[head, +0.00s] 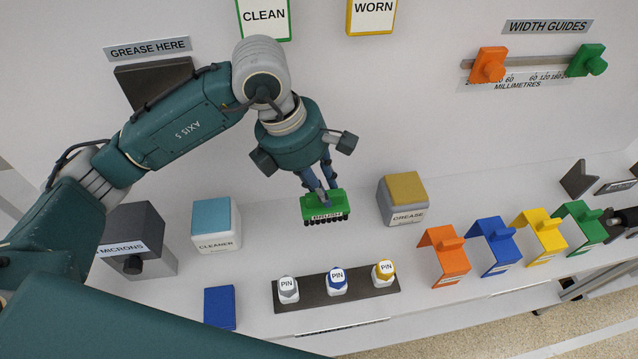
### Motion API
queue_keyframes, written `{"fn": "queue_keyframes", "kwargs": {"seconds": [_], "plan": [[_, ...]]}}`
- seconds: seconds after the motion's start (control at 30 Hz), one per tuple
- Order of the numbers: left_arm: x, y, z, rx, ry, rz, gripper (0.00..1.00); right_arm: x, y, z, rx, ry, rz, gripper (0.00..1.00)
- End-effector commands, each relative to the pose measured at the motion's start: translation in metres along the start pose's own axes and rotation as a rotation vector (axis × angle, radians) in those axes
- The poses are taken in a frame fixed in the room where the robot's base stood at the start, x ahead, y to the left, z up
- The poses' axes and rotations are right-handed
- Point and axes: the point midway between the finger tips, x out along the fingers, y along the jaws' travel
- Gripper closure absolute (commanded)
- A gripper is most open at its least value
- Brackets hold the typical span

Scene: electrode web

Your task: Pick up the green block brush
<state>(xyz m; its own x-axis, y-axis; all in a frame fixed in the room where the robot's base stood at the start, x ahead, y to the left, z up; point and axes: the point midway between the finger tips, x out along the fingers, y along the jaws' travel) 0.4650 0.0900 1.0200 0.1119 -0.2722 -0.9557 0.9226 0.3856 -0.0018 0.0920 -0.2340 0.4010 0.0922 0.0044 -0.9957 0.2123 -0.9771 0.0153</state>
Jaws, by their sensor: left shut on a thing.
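The green block brush (322,206) is a small green block with a dark label and dark bristles along its lower edge. My left gripper (320,186) comes down from above and is shut on the top of the brush. The brush looks to be held above the white worktop, behind the row of pins, but the exact gap is hard to judge. A dark gripper part (612,222) of my right arm shows at the right edge, beside the green angled piece; its fingers are not clear.
A cleaner block (216,226) stands left and a grease block (402,200) right of the brush. A dark pin rack (334,291) lies in front, with a blue block (219,308) beside it. Angled pieces in orange (442,256), blue, yellow and green stand right.

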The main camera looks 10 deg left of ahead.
Motion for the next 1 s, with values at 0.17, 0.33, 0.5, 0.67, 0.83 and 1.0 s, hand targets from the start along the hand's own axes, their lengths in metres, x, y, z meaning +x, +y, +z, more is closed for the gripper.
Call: {"fn": "queue_keyframes", "kwargs": {"seconds": [0.17,0.33,0.5,0.67,0.83,1.0], "plan": [[0.004,-0.051,-0.001,0.010,-0.004,0.003,1.00,0.022,0.001,0.002,0.000,0.000,0.001,0.57],[0.003,-0.099,0.001,0.012,-0.005,0.002,1.00,0.035,0.001,0.004,0.000,-0.001,0.002,0.57],[0.002,-0.132,0.000,0.008,-0.003,0.002,1.00,0.043,0.001,0.004,0.000,-0.001,0.002,0.57],[0.001,-0.151,0.001,0.004,-0.003,0.002,1.00,0.046,0.001,0.005,-0.001,-0.002,0.002,0.57],[0.000,-0.158,0.000,0.001,-0.001,0.002,1.00,0.047,0.001,0.005,-0.001,-0.002,0.002,0.57],[0.000,-0.158,0.000,0.000,-0.001,0.001,1.00,0.046,0.001,0.005,-0.001,-0.002,0.002,0.57]]}}
